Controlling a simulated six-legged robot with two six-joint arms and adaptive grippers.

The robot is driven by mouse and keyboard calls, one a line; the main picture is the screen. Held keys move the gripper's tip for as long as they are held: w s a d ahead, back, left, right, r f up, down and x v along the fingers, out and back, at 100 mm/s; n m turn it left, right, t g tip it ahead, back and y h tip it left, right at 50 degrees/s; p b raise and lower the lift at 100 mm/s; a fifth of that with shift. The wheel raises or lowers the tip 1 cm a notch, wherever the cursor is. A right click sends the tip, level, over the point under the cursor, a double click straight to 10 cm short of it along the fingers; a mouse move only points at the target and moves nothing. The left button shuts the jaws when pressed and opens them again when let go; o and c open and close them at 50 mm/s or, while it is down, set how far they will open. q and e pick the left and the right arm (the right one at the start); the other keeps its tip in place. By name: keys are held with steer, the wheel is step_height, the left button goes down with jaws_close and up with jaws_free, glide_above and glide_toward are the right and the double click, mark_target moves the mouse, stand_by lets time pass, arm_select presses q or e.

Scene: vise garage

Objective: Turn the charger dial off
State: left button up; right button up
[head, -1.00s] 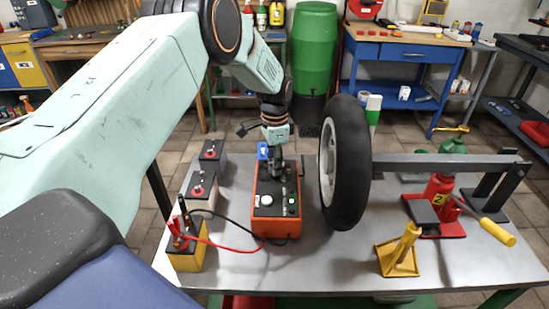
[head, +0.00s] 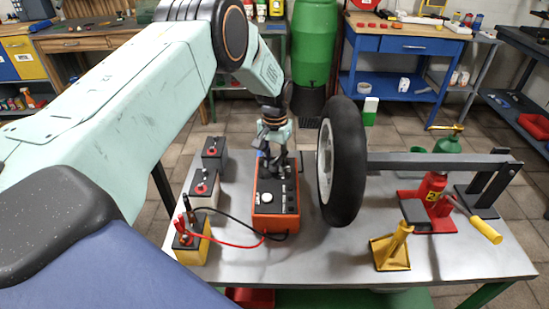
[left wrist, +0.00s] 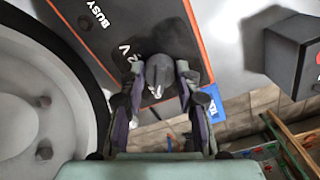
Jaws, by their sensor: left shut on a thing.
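The charger (head: 264,222) is an orange box with a dark top on the metal table. Its top face also shows in the left wrist view (left wrist: 130,25), with the word BUSY on it. The charger dial (left wrist: 159,70) is a grey knob with a white mark. My left gripper (left wrist: 160,82) is over the far part of the charger, its two fingers on either side of the dial and shut on it. It also shows in the head view (head: 274,165), where it hides the dial. My right gripper is not in view.
A wheel (head: 345,160) stands close to the charger's right. Several batteries (head: 205,182) stand at its left, with red and black cables (head: 235,243) running to the charger. A yellow stand (head: 391,253) and a red jack (head: 430,205) are at the right.

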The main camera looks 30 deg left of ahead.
mark_target(275, 160)
arm_select(q)
steer(key=shift+w+r+n, duration=0.1)
steer(key=shift+n, duration=0.3)
steer(key=o, duration=1.1)
steer(key=shift+o, duration=0.2)
step_height(275, 160, up, 12)
stand_by(0.6)
